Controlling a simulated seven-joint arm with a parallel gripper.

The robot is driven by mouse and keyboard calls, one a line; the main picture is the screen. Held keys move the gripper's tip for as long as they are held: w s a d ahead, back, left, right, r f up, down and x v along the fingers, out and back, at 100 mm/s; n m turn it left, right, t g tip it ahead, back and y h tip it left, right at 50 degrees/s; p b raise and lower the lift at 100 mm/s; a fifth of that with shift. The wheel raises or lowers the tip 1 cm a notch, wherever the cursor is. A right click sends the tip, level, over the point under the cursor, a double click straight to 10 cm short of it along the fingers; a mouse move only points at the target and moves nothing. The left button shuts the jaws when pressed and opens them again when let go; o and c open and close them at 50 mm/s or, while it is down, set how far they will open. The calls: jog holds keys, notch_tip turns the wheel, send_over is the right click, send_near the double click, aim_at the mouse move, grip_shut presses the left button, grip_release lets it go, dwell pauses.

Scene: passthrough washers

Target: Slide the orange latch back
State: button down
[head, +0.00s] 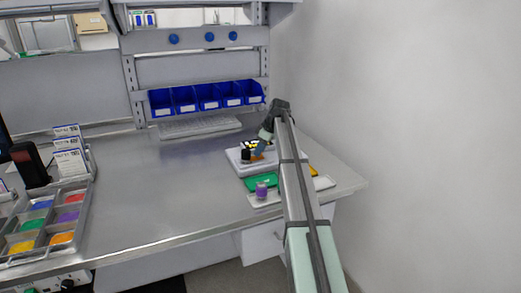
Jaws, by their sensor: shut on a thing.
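A small fixture with black parts and an orange latch (257,157) stands on a white base (238,164) on the right part of the bench. My gripper (260,150) reaches down to the fixture from the upper right, with its tips at the orange latch. It is shut on the latch, as far as this small view shows. The fingertips and most of the latch are hidden or too small to make out, so I cannot tell how far along its track the latch sits.
A green board (262,182) and a purple piece (261,190) lie in front of the fixture, partly beside my arm. Blue bins (207,97) hang behind. A sorting tray (47,223) is at the left. The bench middle (160,185) is clear. A wall rises at the right.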

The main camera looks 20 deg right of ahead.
jog(key=shift+d, duration=1.4)
jog(key=c, duration=0.8)
grip_release()
jog(key=shift+r, duration=0.1)
jog(key=v, duration=1.3)
jog(key=shift+s+d+r, duration=0.15)
jog(key=shift+r, duration=0.15)
